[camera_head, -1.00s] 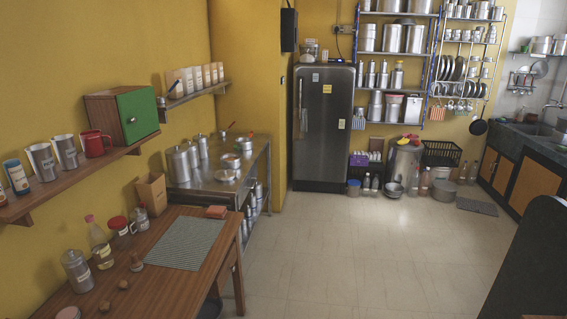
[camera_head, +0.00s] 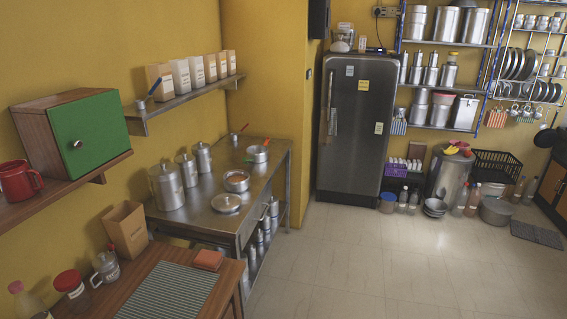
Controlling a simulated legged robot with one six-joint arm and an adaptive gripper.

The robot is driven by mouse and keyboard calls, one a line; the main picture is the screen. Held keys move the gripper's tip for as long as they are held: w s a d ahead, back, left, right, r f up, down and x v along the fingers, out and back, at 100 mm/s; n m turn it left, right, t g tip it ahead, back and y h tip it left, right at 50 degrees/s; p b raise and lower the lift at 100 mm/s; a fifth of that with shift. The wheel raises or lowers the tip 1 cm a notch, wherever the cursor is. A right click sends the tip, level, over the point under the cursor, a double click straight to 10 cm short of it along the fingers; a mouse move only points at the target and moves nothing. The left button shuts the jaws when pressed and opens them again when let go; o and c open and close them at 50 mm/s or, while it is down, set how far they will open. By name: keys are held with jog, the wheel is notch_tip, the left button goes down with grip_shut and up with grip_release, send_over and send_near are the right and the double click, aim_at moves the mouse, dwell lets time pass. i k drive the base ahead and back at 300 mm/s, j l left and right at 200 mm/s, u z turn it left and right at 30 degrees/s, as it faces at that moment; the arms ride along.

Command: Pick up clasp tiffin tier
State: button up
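I cannot tell for sure which vessel is the clasp tiffin tier. On the steel counter (camera_head: 208,222) stand a large lidded steel canister (camera_head: 167,187), a smaller one (camera_head: 188,171) and another (camera_head: 203,158) behind. In front of them is a low round steel vessel with a knob on top (camera_head: 225,202). Beside it is an open steel bowl with reddish contents (camera_head: 236,181). A small steel pot (camera_head: 257,154) stands farther back. My gripper is not in view.
A wooden table (camera_head: 225,285) with a striped mat (camera_head: 170,293) stands in front of the counter. A wall shelf (camera_head: 180,103) with paper bags hangs above it. The refrigerator (camera_head: 352,130) stands beyond. The tiled floor (camera_head: 370,260) to the right is clear.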

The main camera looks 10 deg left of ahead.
aim_at(236, 180)
jog(key=i, duration=1.45)
jog(key=i+u, duration=0.15)
jog(key=i, duration=0.35)
jog(key=i+l+u, duration=0.2)
jog(key=i, duration=0.25)
jog(key=i+u, duration=0.15)
jog(key=i, duration=0.35)
jog(key=i+j+u, duration=0.1)
jog(key=i+u, duration=0.2)
jog(key=u, duration=0.15)
jog(key=i+u, duration=0.35)
jog(key=u, duration=0.15)
jog(key=i+l+u, duration=0.15)
jog(key=i+u, duration=0.15)
jog(key=u, duration=0.15)
